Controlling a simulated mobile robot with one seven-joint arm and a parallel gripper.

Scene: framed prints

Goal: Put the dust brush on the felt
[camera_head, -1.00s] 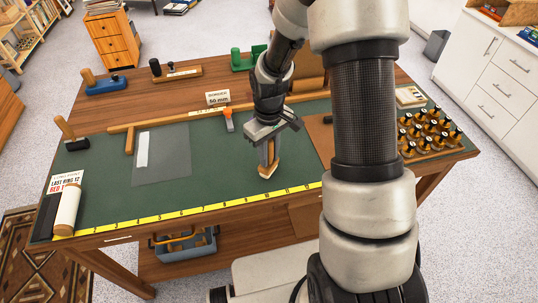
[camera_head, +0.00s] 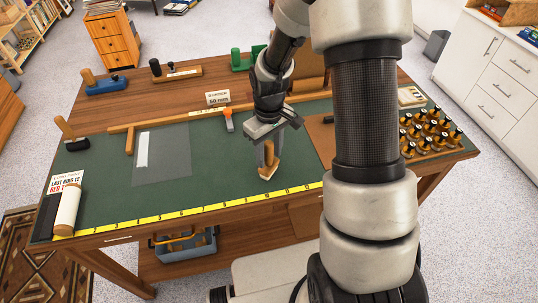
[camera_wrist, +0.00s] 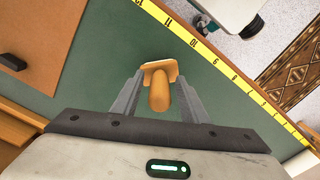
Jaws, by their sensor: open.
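A wooden tool with an upright rounded handle and a wider tan foot (camera_head: 268,172), which looks like the dust brush, stands on the green mat (camera_head: 225,188) near its front edge. In the wrist view its handle (camera_wrist: 159,92) lies between the two grey fingers of my gripper (camera_wrist: 160,98), with gaps at the sides. My gripper (camera_head: 268,150) points down over it, open; its fingers partly hide the handle in the head view. A grey sheet (camera_head: 170,168) with a white strip lies on the mat to the left; I cannot tell whether this is the felt.
A yellow measuring tape (camera_head: 165,216) runs along the front edge. A rack of dark-handled tools (camera_head: 425,135) stands at right, a roll (camera_head: 68,208) at left. The mat between sheet and tool is clear.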

